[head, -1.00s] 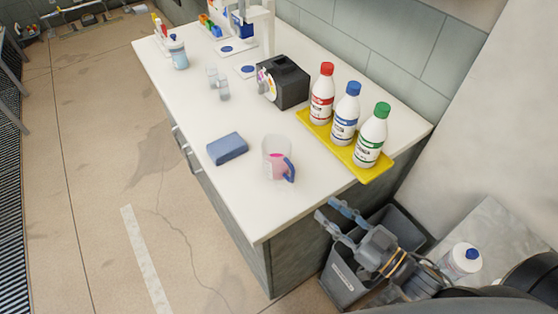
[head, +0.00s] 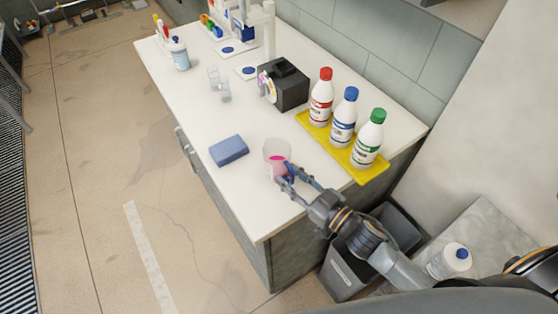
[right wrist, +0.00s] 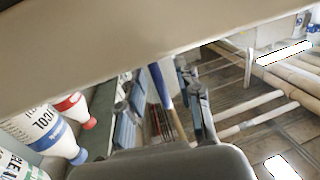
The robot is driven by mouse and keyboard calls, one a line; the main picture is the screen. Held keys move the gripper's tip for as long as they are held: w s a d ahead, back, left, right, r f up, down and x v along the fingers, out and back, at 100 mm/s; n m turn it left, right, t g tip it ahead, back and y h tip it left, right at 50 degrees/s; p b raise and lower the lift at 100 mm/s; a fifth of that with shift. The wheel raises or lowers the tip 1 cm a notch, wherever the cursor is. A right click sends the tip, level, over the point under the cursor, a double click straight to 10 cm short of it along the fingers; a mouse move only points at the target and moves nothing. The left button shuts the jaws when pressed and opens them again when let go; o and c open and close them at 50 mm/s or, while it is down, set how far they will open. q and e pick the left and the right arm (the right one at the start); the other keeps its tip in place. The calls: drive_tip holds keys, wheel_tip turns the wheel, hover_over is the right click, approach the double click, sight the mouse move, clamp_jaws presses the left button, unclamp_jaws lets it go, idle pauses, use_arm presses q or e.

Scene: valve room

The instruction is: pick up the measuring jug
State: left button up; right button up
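The measuring jug (head: 276,150) is a clear cup with pink markings and a blue handle. It stands upright near the front end of the white counter in the head view. My right gripper (head: 285,175) is at the jug's handle side, with its two fingers apart and partly covering the handle. In the right wrist view the fingers are also spread, with a blue strip (right wrist: 162,85) between them that looks like the handle. I cannot tell whether either finger touches it. My left gripper is not in view.
A blue sponge-like block (head: 229,150) lies left of the jug. Three capped bottles stand on a yellow tray (head: 373,178) to the right. A black box (head: 288,88) stands behind. A grey bin (head: 345,275) is below the counter's end.

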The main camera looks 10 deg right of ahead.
clamp_jaws()
drive_tip(key=shift+r, duration=0.2)
idle(0.4)
